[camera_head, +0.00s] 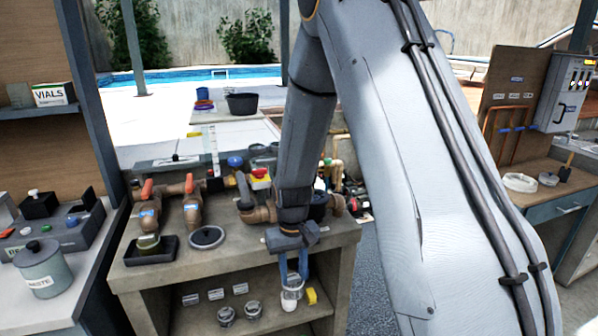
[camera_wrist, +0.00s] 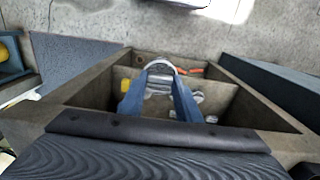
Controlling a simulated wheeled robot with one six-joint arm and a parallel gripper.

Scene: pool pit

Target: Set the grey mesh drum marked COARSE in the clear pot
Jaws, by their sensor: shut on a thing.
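My gripper (camera_head: 292,280) hangs at the front of the bench's lower shelf, its blue fingers shut on a pale grey drum (camera_head: 290,299). In the wrist view, the drum (camera_wrist: 160,68) shows its round end between the fingertips (camera_wrist: 160,82). Its marking is not readable, so I cannot tell whether it says COARSE. Two similar grey drums (camera_head: 226,316) (camera_head: 253,309) stand on the lower shelf to the left. A small see-through, olive-tinted pot (camera_head: 148,246), perhaps the clear pot, sits in a black tray on the bench top, beneath a red-handled valve.
Pipes with red handles (camera_head: 191,207) crowd the back of the bench top (camera_head: 185,270). A round dark-rimmed lid (camera_head: 207,237) lies right of the tray. A yellow item (camera_head: 312,296) is beside the held drum. A WASTE can (camera_head: 42,270) stands on the left table.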

